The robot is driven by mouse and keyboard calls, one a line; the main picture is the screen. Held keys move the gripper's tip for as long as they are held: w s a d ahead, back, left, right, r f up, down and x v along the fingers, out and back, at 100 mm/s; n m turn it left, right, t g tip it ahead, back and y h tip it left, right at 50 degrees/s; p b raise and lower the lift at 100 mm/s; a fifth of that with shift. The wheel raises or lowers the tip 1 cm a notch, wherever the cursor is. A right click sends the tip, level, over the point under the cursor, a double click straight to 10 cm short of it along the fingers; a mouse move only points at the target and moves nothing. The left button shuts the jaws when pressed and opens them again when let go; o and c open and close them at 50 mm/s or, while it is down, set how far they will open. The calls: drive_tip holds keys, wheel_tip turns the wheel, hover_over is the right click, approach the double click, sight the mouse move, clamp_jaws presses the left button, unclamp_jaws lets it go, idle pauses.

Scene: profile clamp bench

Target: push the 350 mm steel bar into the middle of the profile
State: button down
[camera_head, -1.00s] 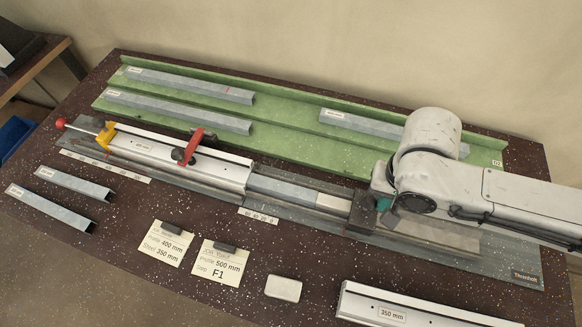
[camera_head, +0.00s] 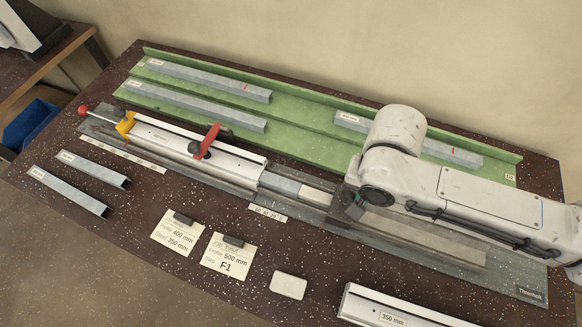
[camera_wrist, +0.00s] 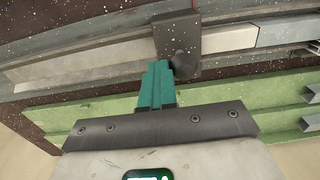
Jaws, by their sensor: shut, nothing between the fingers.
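The white profile (camera_head: 180,143) lies in the bench fixture under a red-handled clamp (camera_head: 210,140). The grey steel bar (camera_head: 282,184) sticks out of the profile's right end, its left part hidden inside. A pale push rod (camera_head: 317,196) runs from the bar's outer end to a dark sliding block (camera_head: 340,210). In the wrist view the steel bar (camera_wrist: 287,31), rod (camera_wrist: 229,39) and block (camera_wrist: 177,32) lie in line. My gripper (camera_wrist: 156,68) has its teal fingers shut and empty, close beside the block's round knob (camera_wrist: 182,65); contact is unclear.
A green rack (camera_head: 300,147) with several steel bars runs behind the fixture. Two loose bars (camera_head: 68,190) lie at the left front. Job cards (camera_head: 228,258), a pale block (camera_head: 288,285) and another profile (camera_head: 390,308) lie in front. A yellow stop (camera_head: 126,124) is at the profile's left end.

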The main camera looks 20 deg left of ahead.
drive_tip(key=shift+a+p, duration=0.85)
drive_tip(key=shift+a, duration=5.45)
drive_tip(key=shift+d, duration=0.1)
drive_tip(key=shift+d+p, duration=0.7)
wheel_tip(320, 180, up, 3)
drive_tip(key=p, duration=0.2)
drive_tip(key=shift+f+p, duration=0.15)
drive_tip(key=shift+p, duration=0.25)
wheel_tip(320, 180, up, 4)
hover_over(310, 192)
drive_tip(key=shift+s, duration=0.15)
